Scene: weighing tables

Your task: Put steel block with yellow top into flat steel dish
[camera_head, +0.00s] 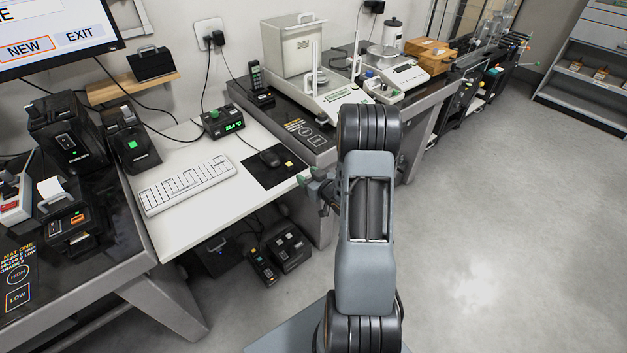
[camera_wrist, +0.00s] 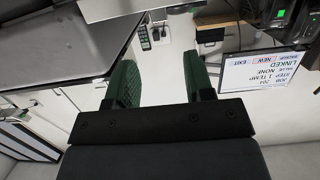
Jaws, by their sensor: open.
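My gripper (camera_head: 312,182) shows at the desk's right front edge in the head view, partly hidden by my arm. In the wrist view its two green fingers stand wide apart with nothing between them (camera_wrist: 163,82). A tiny yellow-topped piece (camera_head: 289,164) lies on the black mouse pad, just above the gripper in the picture; it may be the steel block, but it is too small to be sure. I cannot make out the flat steel dish for certain in either view.
A balance (camera_head: 340,98) stands on the dark table behind. Black devices crowd the left table. The floor at right is clear.

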